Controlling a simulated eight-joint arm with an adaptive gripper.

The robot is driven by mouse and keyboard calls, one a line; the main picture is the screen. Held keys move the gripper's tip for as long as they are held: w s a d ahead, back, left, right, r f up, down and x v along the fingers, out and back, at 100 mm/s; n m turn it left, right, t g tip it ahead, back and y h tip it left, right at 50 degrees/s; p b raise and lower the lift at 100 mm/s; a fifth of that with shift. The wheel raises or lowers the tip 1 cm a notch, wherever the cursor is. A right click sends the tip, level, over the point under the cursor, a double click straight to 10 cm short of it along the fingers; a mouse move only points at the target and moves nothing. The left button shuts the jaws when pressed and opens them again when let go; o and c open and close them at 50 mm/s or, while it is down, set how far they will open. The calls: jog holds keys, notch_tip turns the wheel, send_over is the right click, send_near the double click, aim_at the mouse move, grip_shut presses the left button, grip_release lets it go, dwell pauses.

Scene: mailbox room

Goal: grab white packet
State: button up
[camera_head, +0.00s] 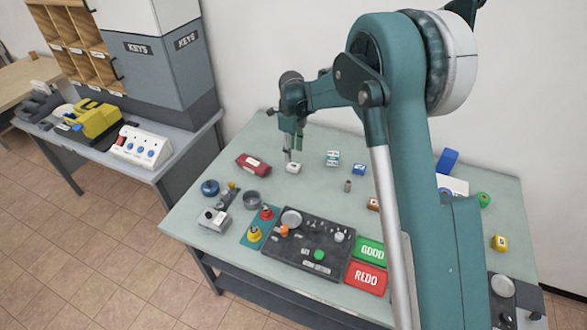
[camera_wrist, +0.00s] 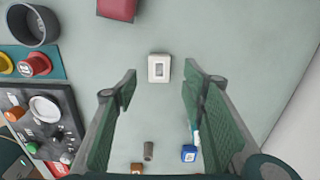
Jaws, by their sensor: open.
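The white packet (camera_head: 293,168) is a small white block on the pale green table, below my gripper (camera_head: 291,154) in the head view. In the wrist view the white packet (camera_wrist: 159,68) lies flat, with a grey rectangle on its top. It shows between and just beyond the fingertips of my gripper (camera_wrist: 160,82). The gripper is open with nothing between its fingers, and points down at the table. I cannot tell the exact height of the fingertips above the packet.
A dark red box (camera_head: 254,164) lies left of the packet. A white-and-green box (camera_head: 332,158) and a blue box (camera_head: 359,169) stand to its right. A grey bowl (camera_head: 252,199), a dark board (camera_head: 299,246), and GOOD (camera_head: 371,252) and REDO (camera_head: 367,278) trays are nearer the front.

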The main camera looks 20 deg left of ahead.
aim_at(292, 165)
jog(key=shift+f, duration=1.15)
jog(key=shift+d+f+b, duration=0.15)
jog(key=shift+f+b, duration=0.3)
jog(key=shift+f, duration=2.15)
jog(key=c, duration=1)
